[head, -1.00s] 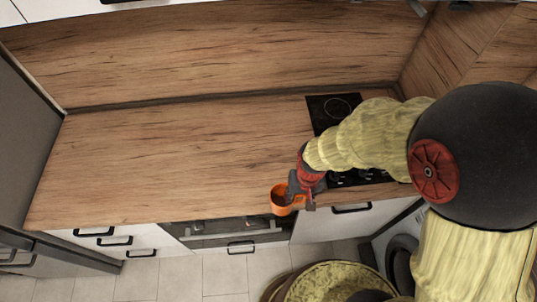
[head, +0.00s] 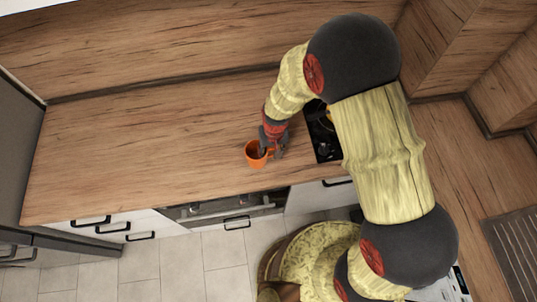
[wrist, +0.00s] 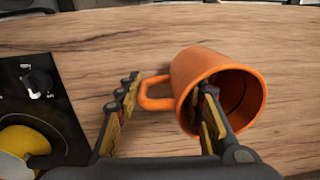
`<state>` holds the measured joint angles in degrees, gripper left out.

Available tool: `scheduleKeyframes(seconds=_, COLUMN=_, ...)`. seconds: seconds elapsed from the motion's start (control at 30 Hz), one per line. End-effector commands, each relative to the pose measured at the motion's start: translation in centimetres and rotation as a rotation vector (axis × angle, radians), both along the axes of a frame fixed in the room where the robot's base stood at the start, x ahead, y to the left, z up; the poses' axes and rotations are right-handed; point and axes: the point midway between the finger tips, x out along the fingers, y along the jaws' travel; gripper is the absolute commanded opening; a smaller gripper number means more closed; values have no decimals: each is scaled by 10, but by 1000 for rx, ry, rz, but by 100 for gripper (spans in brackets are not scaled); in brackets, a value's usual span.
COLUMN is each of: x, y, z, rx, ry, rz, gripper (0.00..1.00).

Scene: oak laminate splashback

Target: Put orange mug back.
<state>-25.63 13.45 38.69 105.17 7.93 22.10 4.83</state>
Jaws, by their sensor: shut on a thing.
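The orange mug (head: 254,158) is over the wooden counter, in from its front edge and left of the hob. In the wrist view the mug (wrist: 203,68) has its open mouth toward the camera and its handle to the left. My gripper (wrist: 171,84) is shut on the mug: one finger is outside by the handle, the other reaches inside the mouth. In the head view my gripper (head: 271,146) is at the mug's right side. I cannot tell whether the mug's base touches the counter.
The black hob (head: 323,146) is just right of the mug, partly hidden by my arm. A yellow item (wrist: 24,140) is on the hob. The counter (head: 130,145) is clear to the left. An oven (head: 225,207) and drawers are below the front edge.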

Motion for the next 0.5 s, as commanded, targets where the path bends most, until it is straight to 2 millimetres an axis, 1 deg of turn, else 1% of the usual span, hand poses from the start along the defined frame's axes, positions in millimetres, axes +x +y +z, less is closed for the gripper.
scheduleKeyframes(seconds=0.03, x=4, y=2, z=-6, rx=0, ry=1, rz=0, gripper=0)
scheduleKeyframes(seconds=0.1, x=9, y=5, z=-12, rx=0, ry=0, rz=0, gripper=0)
scheduleKeyframes(seconds=0.37, x=17, y=9, z=-23, rx=0, ry=0, rz=0, gripper=0)
scheduleKeyframes(seconds=0.5, x=16, y=9, z=-42, rx=-2, ry=3, rz=0, gripper=0)
